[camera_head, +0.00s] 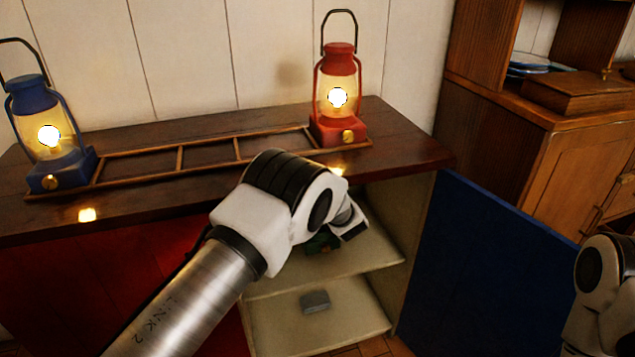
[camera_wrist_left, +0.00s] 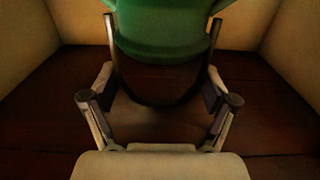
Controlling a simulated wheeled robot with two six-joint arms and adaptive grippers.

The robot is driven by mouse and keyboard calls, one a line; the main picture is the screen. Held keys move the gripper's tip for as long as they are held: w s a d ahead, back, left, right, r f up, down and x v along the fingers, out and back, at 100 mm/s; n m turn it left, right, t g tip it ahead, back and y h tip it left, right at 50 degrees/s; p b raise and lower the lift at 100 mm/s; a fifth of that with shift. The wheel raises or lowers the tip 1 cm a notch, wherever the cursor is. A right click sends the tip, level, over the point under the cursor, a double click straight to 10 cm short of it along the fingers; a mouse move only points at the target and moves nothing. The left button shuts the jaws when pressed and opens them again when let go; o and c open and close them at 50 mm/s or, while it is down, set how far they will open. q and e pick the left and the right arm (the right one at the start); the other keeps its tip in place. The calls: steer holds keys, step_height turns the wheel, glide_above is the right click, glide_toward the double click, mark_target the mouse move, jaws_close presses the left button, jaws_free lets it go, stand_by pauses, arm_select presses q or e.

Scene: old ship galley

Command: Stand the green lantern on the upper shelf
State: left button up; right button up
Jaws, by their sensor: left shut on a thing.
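The green lantern (camera_wrist_left: 165,35) shows at the top of the left wrist view, cut off by the frame edge. Its dark handle loop hangs between the fingers of my left gripper (camera_wrist_left: 159,85), which is shut on the lantern. In the head view my left arm reaches into the open cabinet, and a small part of the green lantern (camera_head: 322,241) shows below the wrist, over the upper shelf (camera_head: 368,256). The arm hides most of it, so I cannot tell whether its base touches the shelf. My right gripper is out of view.
A blue lantern (camera_head: 48,135) and a red lantern (camera_head: 338,95) stand lit on the cabinet top (camera_head: 400,135), by a slotted wooden rack (camera_head: 210,152). A grey block (camera_head: 315,301) lies on the lower shelf (camera_head: 350,325). A blue door (camera_head: 480,265) stands open at right.

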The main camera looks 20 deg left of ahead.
arm_select(q)
steer(key=shift+w+a+r, duration=0.2)
steer(key=shift+w+a, duration=0.05)
steer(key=shift+w, duration=0.1)
steer(key=shift+f+b, duration=0.6)
steer(key=shift+f, duration=1.2)
steer(key=o, duration=1.6)
steer(key=shift+f, duration=0.15)
